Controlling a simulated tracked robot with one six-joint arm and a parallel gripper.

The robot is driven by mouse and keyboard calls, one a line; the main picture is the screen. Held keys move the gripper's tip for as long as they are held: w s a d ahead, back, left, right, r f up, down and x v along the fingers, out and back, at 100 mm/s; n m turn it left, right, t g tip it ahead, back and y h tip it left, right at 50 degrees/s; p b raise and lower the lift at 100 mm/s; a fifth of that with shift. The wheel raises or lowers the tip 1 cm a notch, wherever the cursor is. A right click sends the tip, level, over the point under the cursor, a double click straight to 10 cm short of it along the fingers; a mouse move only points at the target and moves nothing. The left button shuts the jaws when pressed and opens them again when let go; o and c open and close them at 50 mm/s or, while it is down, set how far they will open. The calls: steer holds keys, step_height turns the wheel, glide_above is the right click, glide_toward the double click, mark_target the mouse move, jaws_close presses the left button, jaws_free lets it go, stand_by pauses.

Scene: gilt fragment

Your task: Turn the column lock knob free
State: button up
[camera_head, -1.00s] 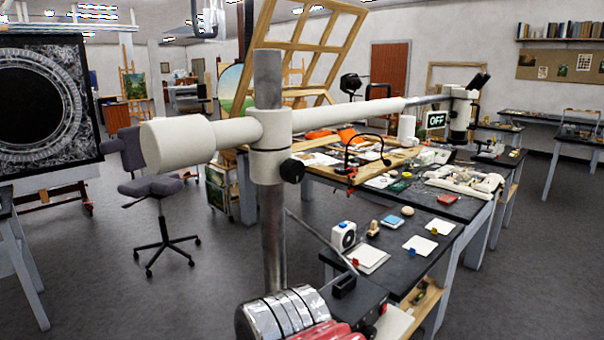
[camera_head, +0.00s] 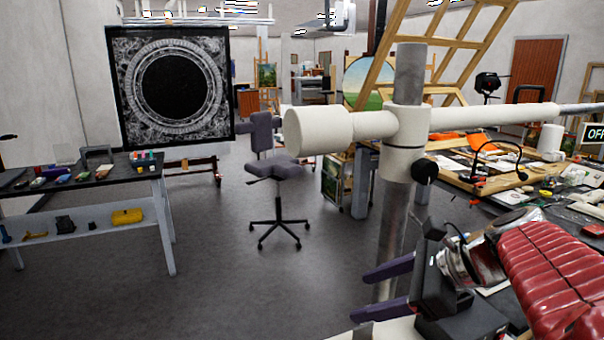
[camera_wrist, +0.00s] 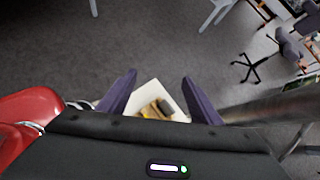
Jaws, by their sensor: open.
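The column lock knob (camera_head: 425,171) is a round black knob on the right side of the white collar (camera_head: 401,145). The collar sits around a grey metal column (camera_head: 410,72) and carries a white horizontal boom (camera_head: 480,115). My gripper (camera_head: 362,294) is below the knob and apart from it, near the lower column. Its two dark purple fingers point left in the head view and are open with nothing between them. The fingers also show in the wrist view (camera_wrist: 160,85), with the column to their right. The knob is not clearly visible in the wrist view.
A worktable (camera_head: 490,180) with tools and papers stands behind the column at right. A purple chair (camera_head: 275,172) stands left of the column. A side bench (camera_head: 100,178) with small items is at far left. The floor between bench and chair is clear.

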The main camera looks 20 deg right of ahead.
steer(key=d+r+m+t, duration=0.5)
steer(key=d+r+t, duration=0.1)
steer(key=d+r, duration=0.4)
steer(key=m+t+h, duration=0.3)
steer(key=t, duration=0.2)
glide_toward(430, 173)
steer(key=a+v, duration=0.1)
steer(key=v, duration=0.4)
steer(key=shift+w+d+r, duration=0.1)
steer(key=shift+d+r, duration=0.25)
steer(key=shift+d, duration=0.1)
steer(key=shift+w, duration=0.1)
steer(key=shift+f+x, duration=0.15)
steer(key=shift+x, duration=3.3)
steer(key=shift+f+x, duration=0.2)
steer(key=shift+x, duration=3.2)
steer(key=shift+c, duration=0.4)
